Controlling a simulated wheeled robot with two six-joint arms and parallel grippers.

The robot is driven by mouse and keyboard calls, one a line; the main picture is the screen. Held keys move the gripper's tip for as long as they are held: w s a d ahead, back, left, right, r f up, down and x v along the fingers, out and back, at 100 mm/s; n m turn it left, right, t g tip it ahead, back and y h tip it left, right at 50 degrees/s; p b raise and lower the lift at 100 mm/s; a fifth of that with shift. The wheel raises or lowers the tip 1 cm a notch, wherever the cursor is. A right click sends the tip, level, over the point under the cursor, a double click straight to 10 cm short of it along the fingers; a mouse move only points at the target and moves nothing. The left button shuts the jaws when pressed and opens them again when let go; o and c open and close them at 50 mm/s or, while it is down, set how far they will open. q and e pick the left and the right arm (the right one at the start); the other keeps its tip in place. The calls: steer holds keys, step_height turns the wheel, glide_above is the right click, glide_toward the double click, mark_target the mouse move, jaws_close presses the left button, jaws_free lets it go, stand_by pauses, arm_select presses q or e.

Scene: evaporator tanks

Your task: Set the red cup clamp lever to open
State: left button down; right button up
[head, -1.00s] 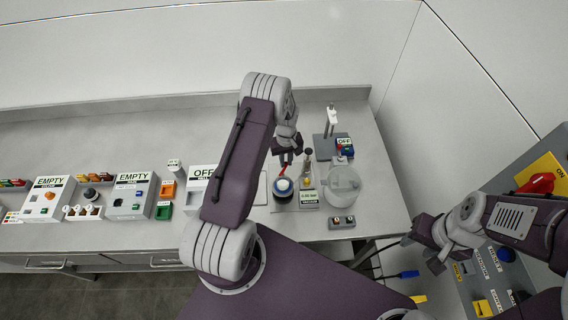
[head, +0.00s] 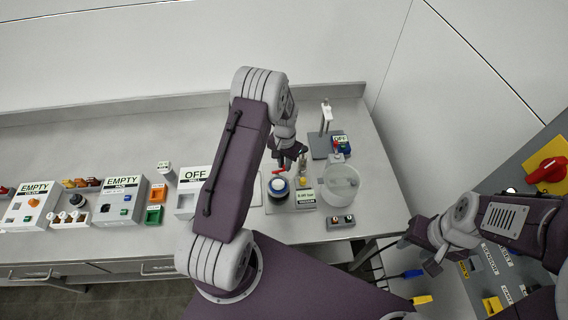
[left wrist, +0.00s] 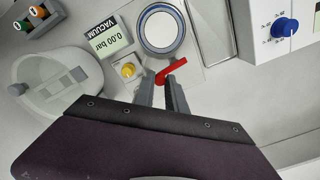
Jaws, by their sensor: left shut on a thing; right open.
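The red cup clamp lever (left wrist: 172,70) lies beside the round blue-rimmed cup (left wrist: 162,28) in the left wrist view. In the head view the red lever (head: 252,175) shows just behind the blue and white cup (head: 278,187). My left gripper (left wrist: 160,88) is at the lever, with its two dark fingers shut on it; its fingertips partly hide the lever. In the head view my left gripper (head: 280,162) hangs over the cup from behind. My right gripper (head: 424,252) is open and empty, off the bench's right front edge.
A vacuum gauge reading 0.00 bar (left wrist: 108,36), a yellow knob (left wrist: 128,70) and a clear round vessel (head: 341,184) stand right of the cup in the head view. A box marked OFF (head: 192,190) stands left. A grey panel with a red switch (head: 547,172) is at right.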

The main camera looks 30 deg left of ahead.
arm_select(q)
steer(key=shift+s+d+m, duration=0.1)
steer(key=shift+m, duration=0.5)
steer(key=c, duration=1.4)
jaws_free()
steer(key=shift+o, duration=0.2)
steer(key=shift+r+b, duration=0.35)
step_height(320, 180, up, 8)
steer(key=b, duration=0.2)
steer(key=shift+r, duration=0.2)
